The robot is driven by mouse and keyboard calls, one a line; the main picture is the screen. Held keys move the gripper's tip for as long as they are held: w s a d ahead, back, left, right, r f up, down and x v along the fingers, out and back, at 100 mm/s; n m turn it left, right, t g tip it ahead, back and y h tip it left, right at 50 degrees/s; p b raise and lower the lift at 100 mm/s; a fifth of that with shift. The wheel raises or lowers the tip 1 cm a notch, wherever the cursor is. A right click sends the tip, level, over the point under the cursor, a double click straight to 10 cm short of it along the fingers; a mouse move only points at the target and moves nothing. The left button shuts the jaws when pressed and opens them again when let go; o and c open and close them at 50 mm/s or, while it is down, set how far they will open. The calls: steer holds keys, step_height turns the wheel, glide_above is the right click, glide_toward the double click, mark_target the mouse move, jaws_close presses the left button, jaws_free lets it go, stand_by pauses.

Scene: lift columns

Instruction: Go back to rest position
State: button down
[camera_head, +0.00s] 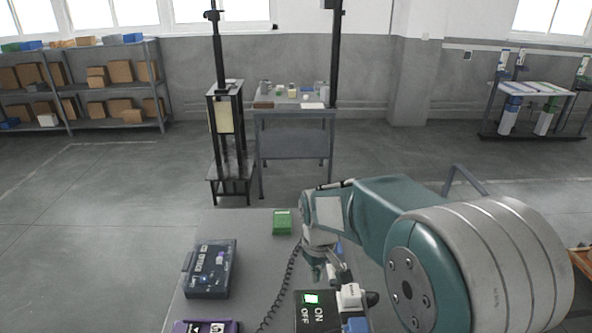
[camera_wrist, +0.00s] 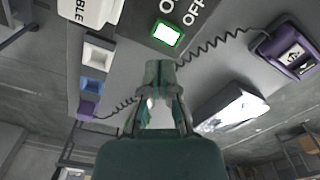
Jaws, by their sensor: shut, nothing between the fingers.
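My gripper (camera_wrist: 160,75) shows in the wrist view with its fingertips together and nothing between them. It hangs over the grey table, close to a black ON/OFF switch box with a lit green button (camera_wrist: 166,34). In the head view my arm reaches in from the right, and my gripper (camera_head: 318,272) points down just behind the switch box (camera_head: 318,312). Whether the fingertips touch anything cannot be told.
The table (camera_head: 222,225) also holds a dark device (camera_head: 211,268), a green block (camera_head: 282,222), a purple device (camera_head: 205,327) and a coiled black cable (camera_head: 284,290). Behind stand a workbench (camera_head: 295,118) and shelves with boxes (camera_head: 80,90). Open floor lies at the left.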

steer(key=s+d+r+m+t, duration=0.2)
steer(key=s+d+r, duration=0.1)
steer(key=s, duration=0.4)
steer(key=s+d+r+m+t, duration=0.1)
steer(key=s+d+r+m, duration=0.1)
steer(key=s+r, duration=0.3)
steer(key=s+d+r+m+t, duration=0.2)
steer(key=s+d+r, duration=0.2)
steer(key=s, duration=0.5)
steer(key=shift+d+r+t, duration=0.15)
steer(key=shift+r+t, duration=0.15)
steer(key=shift+r, duration=0.2)
